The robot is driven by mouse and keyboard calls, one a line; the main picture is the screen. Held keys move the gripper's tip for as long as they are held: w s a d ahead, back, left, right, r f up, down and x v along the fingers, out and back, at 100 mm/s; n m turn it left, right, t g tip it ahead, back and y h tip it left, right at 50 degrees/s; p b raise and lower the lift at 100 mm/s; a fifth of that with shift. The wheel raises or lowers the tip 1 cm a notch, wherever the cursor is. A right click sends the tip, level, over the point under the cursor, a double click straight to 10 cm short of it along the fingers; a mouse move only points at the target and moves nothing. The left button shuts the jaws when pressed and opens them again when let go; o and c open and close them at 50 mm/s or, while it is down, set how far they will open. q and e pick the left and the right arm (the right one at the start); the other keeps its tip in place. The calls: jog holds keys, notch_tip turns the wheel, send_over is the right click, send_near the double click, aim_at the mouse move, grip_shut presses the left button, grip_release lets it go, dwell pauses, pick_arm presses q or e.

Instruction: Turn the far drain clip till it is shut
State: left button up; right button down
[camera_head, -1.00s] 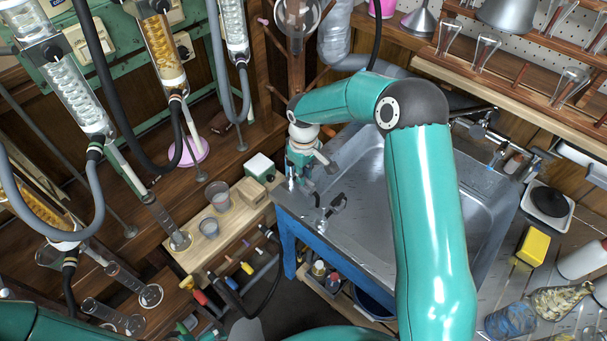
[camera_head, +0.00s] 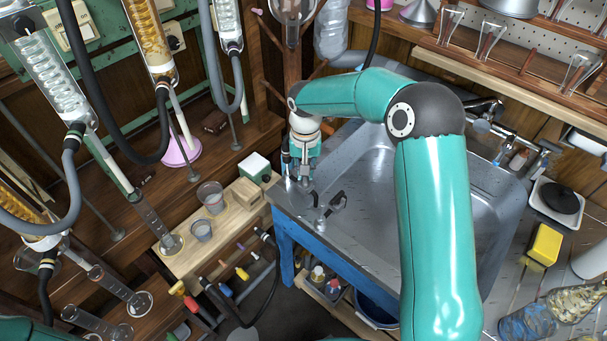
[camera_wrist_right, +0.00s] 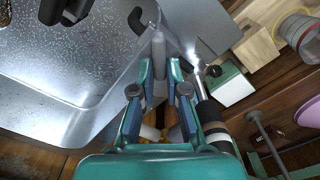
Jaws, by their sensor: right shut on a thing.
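My left gripper is out of view.
The metal sink (camera_head: 365,185) lies right of the gripper. A wooden block rack (camera_head: 220,222) with cups and a white-green box (camera_head: 254,165) stand to the left. Glass columns with grey and black hoses hang at the left. A yellow sponge (camera_head: 545,243) lies far right.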

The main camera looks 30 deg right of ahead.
jog(key=m, duration=0.1)
jog(key=m+b, duration=0.1)
jog(key=m, duration=0.1)
jog(key=m+b, duration=0.1)
jog(key=shift+s+d+m, duration=0.15)
jog(key=shift+d+m, duration=0.1)
jog(key=shift+m, duration=0.05)
jog(key=m, duration=0.2)
jog(key=m+b, duration=0.1)
jog(key=m, duration=0.1)
jog(key=shift+s+d, duration=0.1)
jog(key=shift+s, duration=0.15)
jog(key=shift+r+m, duration=0.1)
jog(key=shift+m, duration=0.2)
jog(key=c, duration=1.2)
grip_release()
notch_tip(320, 180, up, 12)
jog(key=shift+f, duration=0.1)
